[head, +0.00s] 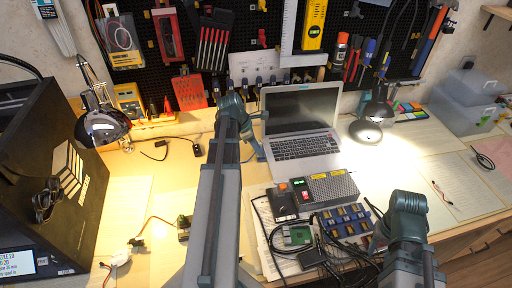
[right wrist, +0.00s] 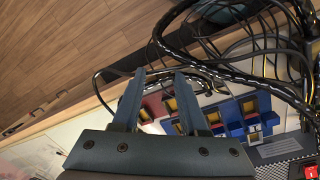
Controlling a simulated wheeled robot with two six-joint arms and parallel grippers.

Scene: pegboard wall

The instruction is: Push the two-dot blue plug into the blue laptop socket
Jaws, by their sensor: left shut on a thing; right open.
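The open laptop (head: 301,145) stands at the back middle of the table, its screen facing me. My left gripper (head: 260,154) is at the laptop's left side, close to the keyboard edge. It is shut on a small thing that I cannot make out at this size. No two-dot mark and no blue laptop socket can be made out; the left arm covers part of that side. My right gripper (head: 378,240) is at the front right, beside the blue block array (head: 345,219). In the right wrist view my right gripper (right wrist: 160,76) is open with nothing between its fingers.
Black cables (right wrist: 235,72) loop close to my right gripper. A grey box with buttons (head: 330,188) and a green circuit board (head: 297,236) lie in front of the laptop. Lamps stand at left (head: 103,126) and right (head: 367,128). The papers (head: 385,165) right of the laptop lie clear.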

